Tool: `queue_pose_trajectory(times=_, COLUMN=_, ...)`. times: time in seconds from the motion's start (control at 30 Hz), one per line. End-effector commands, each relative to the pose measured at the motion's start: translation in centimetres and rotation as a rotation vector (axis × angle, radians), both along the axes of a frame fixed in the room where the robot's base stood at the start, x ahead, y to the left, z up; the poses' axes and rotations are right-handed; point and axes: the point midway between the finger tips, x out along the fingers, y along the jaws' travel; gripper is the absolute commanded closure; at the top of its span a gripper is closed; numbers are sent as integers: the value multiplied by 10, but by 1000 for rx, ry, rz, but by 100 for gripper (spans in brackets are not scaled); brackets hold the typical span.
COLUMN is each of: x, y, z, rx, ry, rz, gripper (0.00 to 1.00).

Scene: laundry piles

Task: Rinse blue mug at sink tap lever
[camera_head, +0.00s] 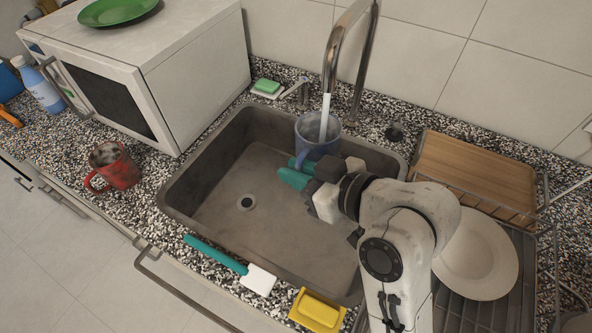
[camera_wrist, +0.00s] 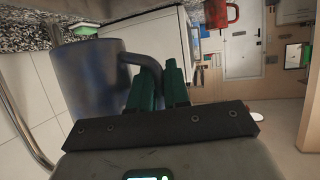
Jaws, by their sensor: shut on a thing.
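The blue mug (camera_head: 318,140) is upright under the tap (camera_head: 361,60), over the far part of the sink (camera_head: 182,190). A pale stream of water (camera_head: 325,105) runs from the spout into the mug. My gripper (camera_head: 300,172) is shut on the mug's handle, with its teal fingers on the near side of the mug. In the wrist view the mug (camera_wrist: 85,85) fills the left side, and its handle reaches the teal fingertips of my gripper (camera_wrist: 158,85). A small metal lever (camera_head: 300,88) stands left of the tap. The mug's inside is mostly hidden.
A green soap (camera_head: 267,86) lies behind the sink. A red mug (camera_head: 114,166) and white microwave (camera_head: 190,70) are at left. A drying rack with a white plate (camera_head: 476,255) is at right.

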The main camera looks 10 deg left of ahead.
Motion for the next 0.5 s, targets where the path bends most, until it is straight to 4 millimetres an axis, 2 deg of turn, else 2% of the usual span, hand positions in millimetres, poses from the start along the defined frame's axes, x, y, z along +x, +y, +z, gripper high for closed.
queue_pose_trajectory(times=0.5, x=-2, y=-4, z=2, rx=2, ry=-3, rz=-1, gripper=100)
